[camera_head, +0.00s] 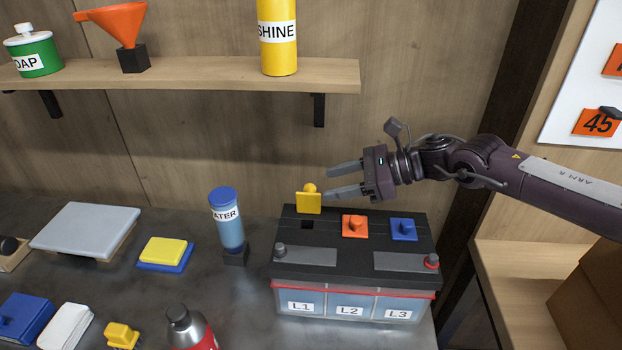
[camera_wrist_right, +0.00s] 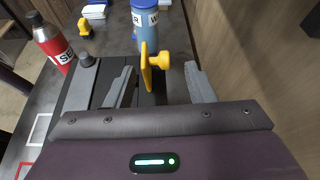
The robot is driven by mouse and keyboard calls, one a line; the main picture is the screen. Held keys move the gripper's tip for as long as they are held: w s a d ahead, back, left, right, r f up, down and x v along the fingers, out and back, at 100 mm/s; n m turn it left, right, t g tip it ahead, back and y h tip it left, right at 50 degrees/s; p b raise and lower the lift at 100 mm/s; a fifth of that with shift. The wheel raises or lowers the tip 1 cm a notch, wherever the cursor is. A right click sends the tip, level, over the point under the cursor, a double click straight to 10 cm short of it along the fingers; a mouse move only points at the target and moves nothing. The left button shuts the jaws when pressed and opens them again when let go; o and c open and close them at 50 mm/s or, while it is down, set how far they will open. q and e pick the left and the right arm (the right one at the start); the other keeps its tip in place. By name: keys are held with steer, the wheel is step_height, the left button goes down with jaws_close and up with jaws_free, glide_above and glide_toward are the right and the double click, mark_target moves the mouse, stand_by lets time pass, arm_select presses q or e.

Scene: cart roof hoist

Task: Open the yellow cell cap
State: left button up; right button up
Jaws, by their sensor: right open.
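The yellow cell cap (camera_head: 309,203) stands upright, tilted open on its back edge, on top of the black battery (camera_head: 345,262). A dark square opening (camera_head: 307,225) shows in front of it, above the L1 label. The cap also shows in the right wrist view (camera_wrist_right: 147,68), its round knob pointing right. My right gripper (camera_head: 328,181) is open at the cap, coming in from the right. In the right wrist view the cap is between the two fingers, with gaps on both sides. The orange cap (camera_head: 355,226) and blue cap (camera_head: 404,229) lie flat and closed. My left gripper is not in view.
A blue-lidded water bottle (camera_head: 228,222) stands left of the battery. A red bottle (camera_head: 190,328) stands at the front. Yellow and blue sponges (camera_head: 165,253) lie further left. A shelf (camera_head: 200,74) holds a yellow bottle (camera_head: 277,38) and orange funnel (camera_head: 122,22) above.

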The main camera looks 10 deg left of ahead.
mark_target(312, 188)
steer(key=p+x, duration=0.1)
steer(key=x, duration=0.5)
steer(key=shift+s+a, duration=0.15)
